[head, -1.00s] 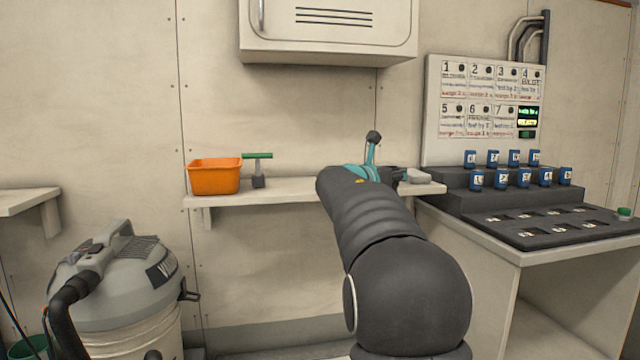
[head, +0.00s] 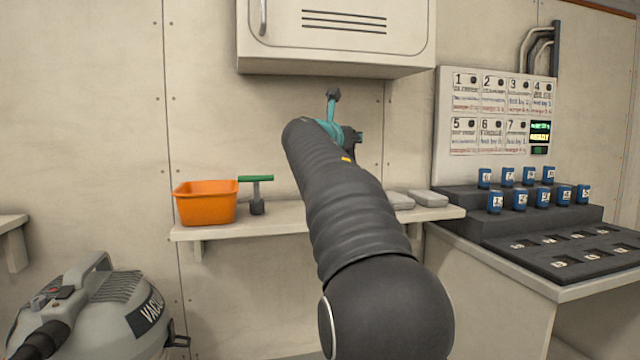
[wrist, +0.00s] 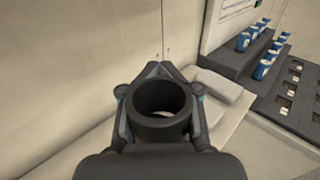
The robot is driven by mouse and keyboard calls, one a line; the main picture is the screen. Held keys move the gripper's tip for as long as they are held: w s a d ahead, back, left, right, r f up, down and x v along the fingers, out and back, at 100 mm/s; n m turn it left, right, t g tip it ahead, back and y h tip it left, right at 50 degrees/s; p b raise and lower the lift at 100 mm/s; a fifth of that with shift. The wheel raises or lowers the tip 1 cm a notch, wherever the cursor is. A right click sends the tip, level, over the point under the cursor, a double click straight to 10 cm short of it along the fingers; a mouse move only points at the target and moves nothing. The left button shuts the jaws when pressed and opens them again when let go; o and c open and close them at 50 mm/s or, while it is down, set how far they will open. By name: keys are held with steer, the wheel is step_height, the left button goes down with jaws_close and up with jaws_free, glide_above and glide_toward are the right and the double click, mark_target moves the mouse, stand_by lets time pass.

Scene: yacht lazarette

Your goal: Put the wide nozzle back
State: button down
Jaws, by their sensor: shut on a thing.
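My gripper (wrist: 161,92) is shut on a dark, round, hollow nozzle (wrist: 160,121), whose open end faces the wrist camera. In the head view my gripper (head: 354,137) is raised above the wall shelf, under the cabinet, mostly hidden behind my arm. The nozzle cannot be made out clearly in the head view. I cannot tell from its label or shape alone that it is the wide one.
The wall shelf (head: 280,219) bears an orange bin (head: 206,204), a green-handled tool (head: 256,195) and grey flat cases (head: 428,198). A cabinet (head: 335,40) hangs above. A stepped rack with blue numbered items (head: 520,200) stands right, a vacuum (head: 90,315) lower left.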

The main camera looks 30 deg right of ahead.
steer(key=shift+w+a+f+b, duration=0.35)
steer(key=shift+w+a+f, duration=0.65)
steer(key=shift+f, duration=0.5)
steer(key=shift+w+a+f+b, duration=0.35)
steer(key=shift+w+a+f, duration=0.4)
steer(key=shift+w+f, duration=0.55)
steer(key=shift+w+a+f+b, duration=0.35)
steer(key=shift+w+a+f, duration=0.55)
steer(key=shift+f, duration=0.8)
steer(key=shift+f, duration=0.1)
steer(key=c, duration=0.8)
jaws_free()
steer(key=shift+c, duration=0.2)
steer(key=shift+a, duration=0.1)
steer(key=b+v, duration=0.1)
steer(key=v, duration=1)
steer(key=shift+s+a, duration=0.3)
